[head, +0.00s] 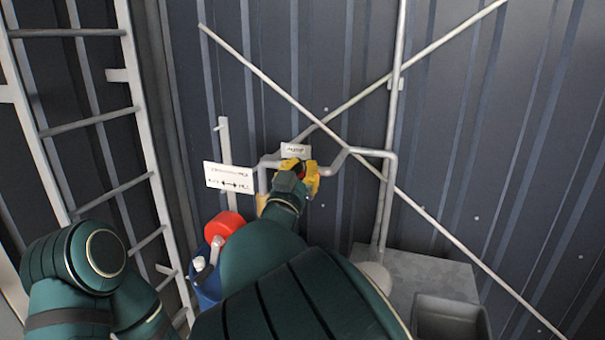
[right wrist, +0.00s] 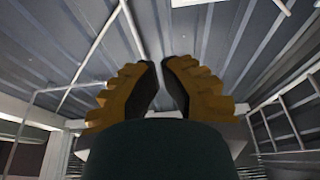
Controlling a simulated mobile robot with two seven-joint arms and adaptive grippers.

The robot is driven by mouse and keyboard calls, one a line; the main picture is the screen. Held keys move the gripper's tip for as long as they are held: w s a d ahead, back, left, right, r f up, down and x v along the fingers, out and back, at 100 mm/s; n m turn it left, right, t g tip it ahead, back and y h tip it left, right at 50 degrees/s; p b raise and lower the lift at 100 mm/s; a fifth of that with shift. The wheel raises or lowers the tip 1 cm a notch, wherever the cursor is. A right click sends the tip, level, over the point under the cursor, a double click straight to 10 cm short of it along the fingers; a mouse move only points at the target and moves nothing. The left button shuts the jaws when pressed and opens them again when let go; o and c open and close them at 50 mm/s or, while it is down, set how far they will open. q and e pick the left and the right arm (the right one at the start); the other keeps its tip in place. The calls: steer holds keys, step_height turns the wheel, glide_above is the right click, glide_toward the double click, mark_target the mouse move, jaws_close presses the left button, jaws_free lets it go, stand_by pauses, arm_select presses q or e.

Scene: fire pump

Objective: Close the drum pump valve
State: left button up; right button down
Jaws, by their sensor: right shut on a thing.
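My right gripper (head: 306,178), with yellow fingers, is shut on this handle. The fingers and wrist hide most of the valve, so its angle cannot be told. In the right wrist view the two fingers (right wrist: 161,85) stand a little apart, and the valve cannot be made out there. My left arm shows at the lower left of the head view, but its gripper does not.
A blue drum with a red part (head: 223,226) stands below. Diagonal braces cross the wall. A ladder (head: 145,135) is on the left, a grey box (head: 450,318) at lower right.

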mark_target(302, 174)
steer(key=p+x, duration=0.1)
steer(key=x, duration=0.6)
steer(key=shift+s+f, duration=0.1)
steer(key=shift+f, duration=0.95)
steer(key=shift+s+f, duration=0.15)
steer(key=shift+f, duration=0.9)
steer(key=shift+f+m+b, duration=0.25)
steer(key=shift+m+b, duration=0.35)
steer(key=shift+f+h, duration=0.1)
steer(key=shift+h, duration=0.2)
